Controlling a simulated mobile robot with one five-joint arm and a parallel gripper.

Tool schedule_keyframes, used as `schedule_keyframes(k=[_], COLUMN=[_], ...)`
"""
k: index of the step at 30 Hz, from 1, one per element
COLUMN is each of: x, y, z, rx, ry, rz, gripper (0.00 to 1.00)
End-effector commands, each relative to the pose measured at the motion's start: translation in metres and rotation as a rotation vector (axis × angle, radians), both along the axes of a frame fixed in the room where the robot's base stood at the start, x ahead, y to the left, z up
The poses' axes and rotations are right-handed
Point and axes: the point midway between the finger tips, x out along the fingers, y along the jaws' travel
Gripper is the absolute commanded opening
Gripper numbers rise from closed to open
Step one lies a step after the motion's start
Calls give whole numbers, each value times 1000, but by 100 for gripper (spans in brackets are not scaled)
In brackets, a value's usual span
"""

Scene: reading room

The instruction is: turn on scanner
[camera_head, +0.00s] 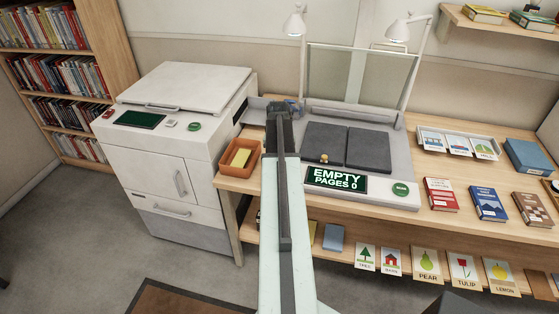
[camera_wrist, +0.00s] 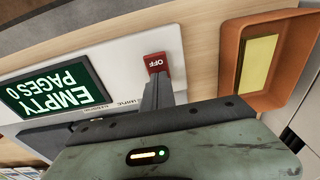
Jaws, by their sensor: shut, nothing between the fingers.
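The scanner (camera_head: 385,185) is a pale grey flatbed unit on the table, with two dark pads and a dark display (camera_head: 336,180) reading "EMPTY PAGES 0". The same display shows upside down in the wrist view (camera_wrist: 58,88). A red switch (camera_wrist: 155,62) marked "OFF" sits on the scanner's panel beside the display. My gripper (camera_wrist: 156,82) is shut and empty, its tips right at the switch's edge; I cannot tell whether they touch it. In the head view my arm hides the switch and fingertips. A green button (camera_head: 400,189) is on the scanner's front right.
An orange tray (camera_head: 254,166) with a yellow block stands left of the scanner, close to my gripper in the wrist view (camera_wrist: 290,65). A white copier (camera_head: 165,160) stands further left. Two lamps (camera_head: 294,24) rise behind the scanner. Books (camera_head: 441,195) and a card tray (camera_head: 430,152) lie to the right.

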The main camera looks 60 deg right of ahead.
Motion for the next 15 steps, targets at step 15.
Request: schedule_keyframes(k=[15], x=[3], y=[-3], z=[30], rx=[0], ry=[0], rz=[4], gripper=[0])
